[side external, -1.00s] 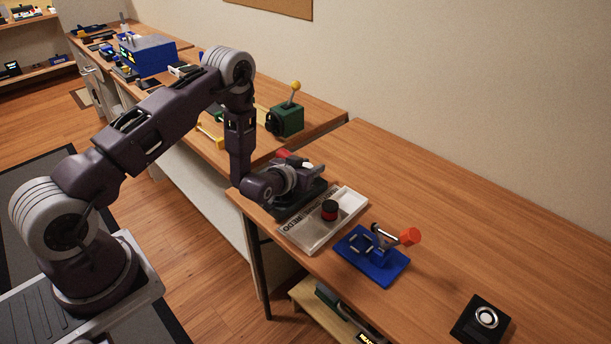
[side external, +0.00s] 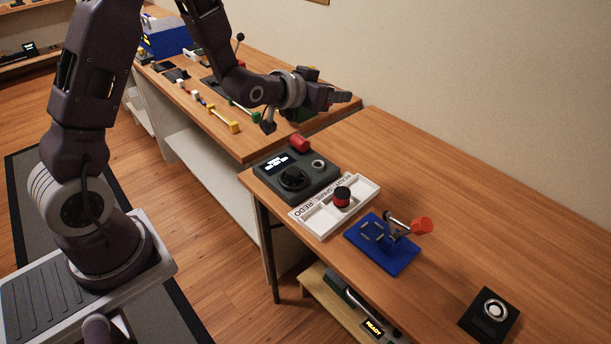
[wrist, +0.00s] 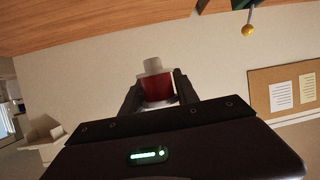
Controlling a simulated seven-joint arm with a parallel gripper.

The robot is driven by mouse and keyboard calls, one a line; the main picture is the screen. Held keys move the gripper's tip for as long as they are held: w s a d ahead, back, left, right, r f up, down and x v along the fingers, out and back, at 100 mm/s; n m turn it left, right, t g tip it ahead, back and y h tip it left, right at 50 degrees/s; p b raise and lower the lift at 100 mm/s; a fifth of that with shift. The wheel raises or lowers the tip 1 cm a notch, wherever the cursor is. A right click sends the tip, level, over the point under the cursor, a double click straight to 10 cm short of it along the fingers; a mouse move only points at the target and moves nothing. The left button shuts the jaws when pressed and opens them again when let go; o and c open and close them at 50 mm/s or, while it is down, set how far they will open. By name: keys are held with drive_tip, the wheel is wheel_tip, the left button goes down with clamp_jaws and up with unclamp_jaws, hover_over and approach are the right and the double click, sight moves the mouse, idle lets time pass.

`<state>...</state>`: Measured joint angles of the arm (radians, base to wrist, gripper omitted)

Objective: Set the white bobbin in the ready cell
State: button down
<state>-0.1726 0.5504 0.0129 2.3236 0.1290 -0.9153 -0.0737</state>
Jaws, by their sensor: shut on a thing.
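My gripper (side external: 338,98) is raised over the back table in the side view, pointing sideways to the right. I cannot make out the bobbin in the side view. The white tray (side external: 318,224) lies on the front table, away from my gripper. It has labelled compartments; REDO is legible on its left, and the ready label is not clearly readable. A black-and-red bobbin (side external: 342,196) stands in the tray.
A dark grey device (side external: 318,183) with a display, knob and red cylinder stands beside the tray. A blue fixture (side external: 382,250) with a red-ended lever is in front. A black button box (side external: 488,312) is near right.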

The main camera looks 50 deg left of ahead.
drive_tip(key=s+d+r+m+h, duration=0.1)
drive_tip(key=s+d+r, duration=0.1)
drive_tip(key=s+r, duration=0.25)
drive_tip(key=m+h, duration=0.3)
hover_over(430, 191)
wheel_tip(430, 191, down, 18)
drive_tip(key=shift+h, duration=0.3)
wheel_tip(430, 191, down, 10)
drive_tip(key=shift+a+r, duration=0.1)
drive_tip(key=shift+f, duration=0.2)
